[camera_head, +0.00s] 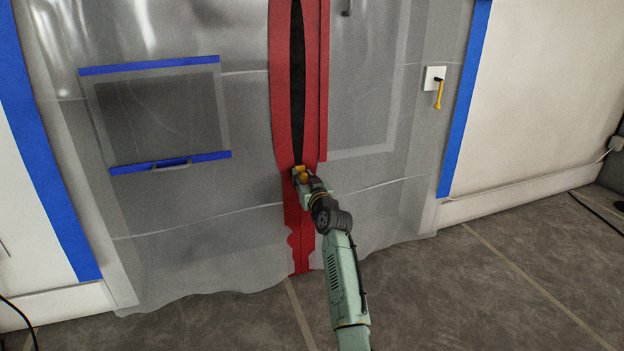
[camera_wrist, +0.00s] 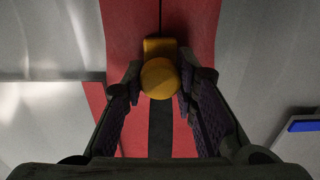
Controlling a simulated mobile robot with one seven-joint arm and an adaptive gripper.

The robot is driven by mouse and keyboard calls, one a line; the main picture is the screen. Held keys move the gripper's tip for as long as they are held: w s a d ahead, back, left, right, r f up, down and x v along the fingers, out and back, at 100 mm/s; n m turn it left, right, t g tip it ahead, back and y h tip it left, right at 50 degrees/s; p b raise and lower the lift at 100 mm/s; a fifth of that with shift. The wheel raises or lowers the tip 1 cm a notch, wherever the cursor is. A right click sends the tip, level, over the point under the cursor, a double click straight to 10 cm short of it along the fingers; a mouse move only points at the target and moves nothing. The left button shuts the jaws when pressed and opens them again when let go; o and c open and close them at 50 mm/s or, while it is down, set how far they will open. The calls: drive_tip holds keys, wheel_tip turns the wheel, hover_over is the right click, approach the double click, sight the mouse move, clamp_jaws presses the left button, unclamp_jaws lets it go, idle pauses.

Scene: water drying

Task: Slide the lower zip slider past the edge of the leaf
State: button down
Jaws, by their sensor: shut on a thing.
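The yellow zip slider (camera_head: 301,173) sits on the red zip strip (camera_head: 283,110) that runs down the plastic sheet. Above it in the head view the strip is parted around a long black gap (camera_head: 297,60); below it the red halves meet. My gripper (camera_head: 300,176) is at the slider. In the wrist view the slider (camera_wrist: 159,77) shows a round knob between my fingers, which are shut on it. A second red strip (camera_head: 323,90) edges a clear panel at right, probably the leaf; its lower end is slightly above the slider.
A dark window (camera_head: 160,115) with blue tape and a small handle is left of the zip. A white plate with a yellow handle (camera_head: 439,92) is at right. The sheet's wavy hem (camera_head: 200,300) meets the grey tiled floor (camera_head: 480,290). A dark cable lies at lower left.

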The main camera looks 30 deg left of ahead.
drive_tip(key=shift+f, duration=0.4)
drive_tip(key=c, duration=1.3)
unclamp_jaws()
drive_tip(key=shift+r, duration=0.15)
approach(303, 149)
drive_tip(key=a+r, duration=0.3)
drive_tip(key=a, duration=0.1)
drive_tip(key=shift+w+a, duration=0.1)
drive_tip(key=shift+w, duration=0.25)
